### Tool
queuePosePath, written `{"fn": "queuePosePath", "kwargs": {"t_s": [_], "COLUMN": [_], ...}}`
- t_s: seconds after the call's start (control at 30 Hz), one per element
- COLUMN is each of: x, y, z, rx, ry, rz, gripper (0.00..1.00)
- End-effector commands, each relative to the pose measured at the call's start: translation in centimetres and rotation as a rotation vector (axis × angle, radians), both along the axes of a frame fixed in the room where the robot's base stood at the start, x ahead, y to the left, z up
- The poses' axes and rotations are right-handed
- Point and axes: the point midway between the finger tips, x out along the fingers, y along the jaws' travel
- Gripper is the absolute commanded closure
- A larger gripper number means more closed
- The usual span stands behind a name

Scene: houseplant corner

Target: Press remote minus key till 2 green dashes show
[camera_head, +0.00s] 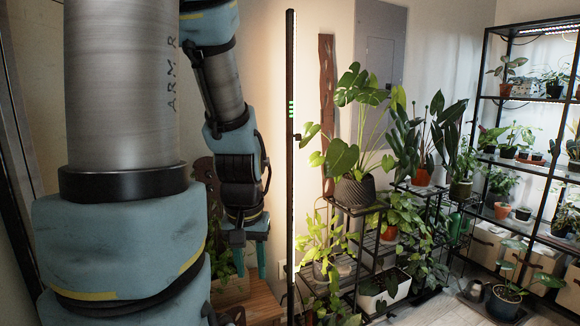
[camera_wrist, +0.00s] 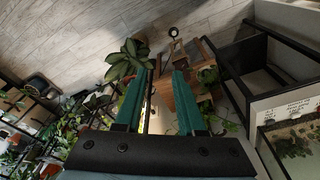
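A tall thin black light pole (camera_head: 290,200) stands in the middle of the head view. A small stack of green dashes (camera_head: 291,109) glows on its upper part, seemingly three, though they are too small to count surely. My gripper (camera_head: 251,274) points down, left of the pole and above a wooden stand (camera_head: 262,301). In the wrist view my gripper (camera_wrist: 162,75) has its two teal fingers apart with nothing held between them. The wooden stand (camera_wrist: 183,98) shows between and beyond the fingers. I cannot make out the remote or its minus key in either view.
Potted plants crowd a tiered black stand (camera_head: 372,235) right of the pole. A black shelf rack (camera_head: 487,95) with more pots stands at the far right. A dark frame (camera_wrist: 238,75) and a glass tank (camera_wrist: 295,140) are at right in the wrist view. Plank floor (camera_wrist: 60,40) is open at upper left.

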Motion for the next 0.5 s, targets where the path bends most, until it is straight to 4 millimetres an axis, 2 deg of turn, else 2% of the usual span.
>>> {"fn": "queuePosePath", "kwargs": {"t_s": [0.03, 0.3, 0.5], "x": [0.00, 0.00, 0.00], "y": [0.00, 0.00, 0.00], "z": [0.00, 0.00, 0.00], "rx": [0.000, 0.000, 0.000], "ry": [0.000, 0.000, 0.000], "rz": [0.000, 0.000, 0.000], "gripper": [0.68, 0.98, 1.00]}}
